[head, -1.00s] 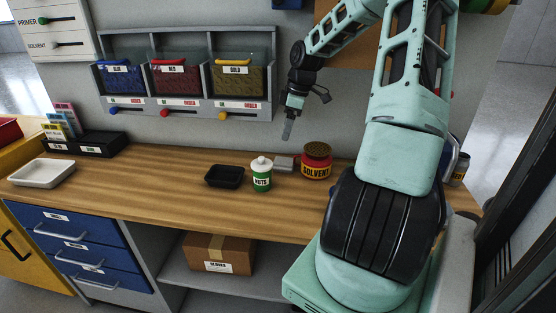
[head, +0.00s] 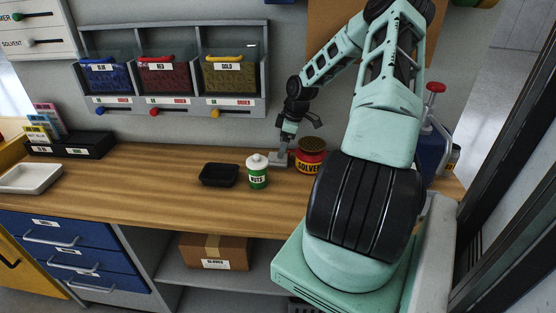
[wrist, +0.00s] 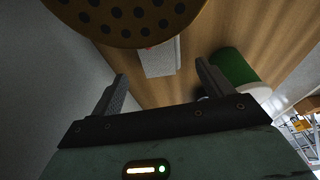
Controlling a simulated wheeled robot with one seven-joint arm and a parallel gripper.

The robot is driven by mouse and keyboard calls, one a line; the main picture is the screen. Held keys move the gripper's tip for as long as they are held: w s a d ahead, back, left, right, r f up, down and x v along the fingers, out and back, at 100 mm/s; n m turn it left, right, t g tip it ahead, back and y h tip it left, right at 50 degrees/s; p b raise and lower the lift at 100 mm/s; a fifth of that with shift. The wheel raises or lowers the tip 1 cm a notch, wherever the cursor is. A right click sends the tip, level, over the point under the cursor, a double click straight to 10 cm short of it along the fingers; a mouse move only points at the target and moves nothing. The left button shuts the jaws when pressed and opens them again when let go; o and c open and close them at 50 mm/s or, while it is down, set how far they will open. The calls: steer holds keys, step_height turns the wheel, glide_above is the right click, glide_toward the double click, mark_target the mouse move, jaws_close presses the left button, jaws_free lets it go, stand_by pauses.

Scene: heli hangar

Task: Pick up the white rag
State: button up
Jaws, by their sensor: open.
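The white rag looks like a small pale grey-white folded block (wrist: 160,58) on the wooden bench, lying ahead of my fingertips in the wrist view.
The red SOLVENT can (head: 310,157) with a perforated top stands close right; the green-and-white NUTS jar (head: 257,172) stands close left. A black tray (head: 219,175) is further left. The wall with bins (head: 175,75) is behind. The bench's left middle is clear.

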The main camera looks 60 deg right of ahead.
mark_target(278, 160)
steer(key=shift+p+x, duration=0.85)
steer(key=shift+x, duration=1.9)
steer(key=shift+c, duration=0.3)
steer(key=c, duration=1)
